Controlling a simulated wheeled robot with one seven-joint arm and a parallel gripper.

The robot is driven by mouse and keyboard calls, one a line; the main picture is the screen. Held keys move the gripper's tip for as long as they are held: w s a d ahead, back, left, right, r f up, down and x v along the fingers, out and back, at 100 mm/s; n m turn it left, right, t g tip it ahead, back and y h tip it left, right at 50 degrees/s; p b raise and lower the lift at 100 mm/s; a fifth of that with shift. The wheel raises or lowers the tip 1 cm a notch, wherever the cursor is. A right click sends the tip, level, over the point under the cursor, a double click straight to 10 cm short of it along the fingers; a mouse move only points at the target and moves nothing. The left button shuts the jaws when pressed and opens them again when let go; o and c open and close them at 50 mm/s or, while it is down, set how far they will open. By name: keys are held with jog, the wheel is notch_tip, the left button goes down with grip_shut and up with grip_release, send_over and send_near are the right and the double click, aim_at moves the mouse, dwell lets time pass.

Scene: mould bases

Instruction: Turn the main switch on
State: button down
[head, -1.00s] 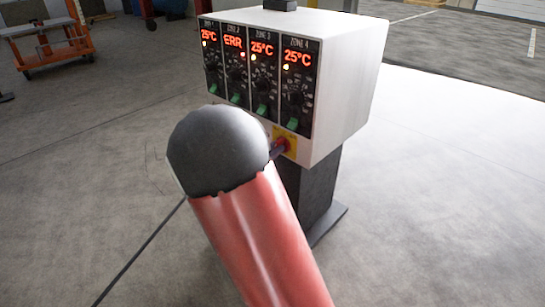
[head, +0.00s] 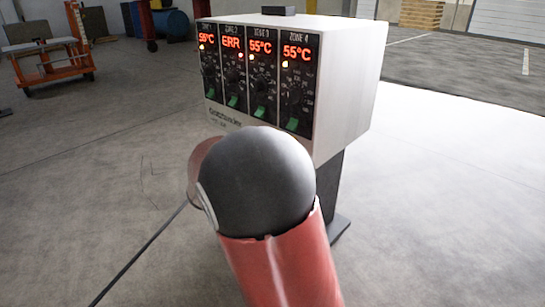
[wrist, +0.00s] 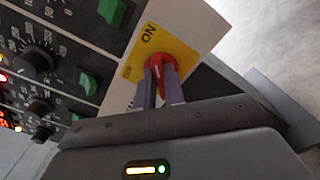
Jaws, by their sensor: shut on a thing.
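The main switch (wrist: 154,63) is a red rotary knob on a yellow plate (wrist: 180,53) in the wrist view. The plate carries the letters ON and sits on the white front of the control box (head: 350,82). My gripper (wrist: 161,78) has its two fingers on either side of the knob's handle, shut on it. In the head view my arm, with its dark rounded joint and red link, hides the switch and my gripper.
The box front has several zone panels (head: 297,85) with dials and green rocker switches (wrist: 112,12). Displays read 55°C, one ERR. The box stands on a dark pedestal (head: 333,195). An orange cart (head: 55,62) stands far left. Floor on the right is clear.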

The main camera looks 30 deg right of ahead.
dwell(0.3)
jog(key=c, duration=1.5)
grip_release()
jog(key=shift+a, duration=0.1)
jog(key=p+v, duration=0.1)
jog(key=v, duration=0.6)
jog(key=shift+s+a, duration=0.15)
jog(key=shift+a, duration=0.15)
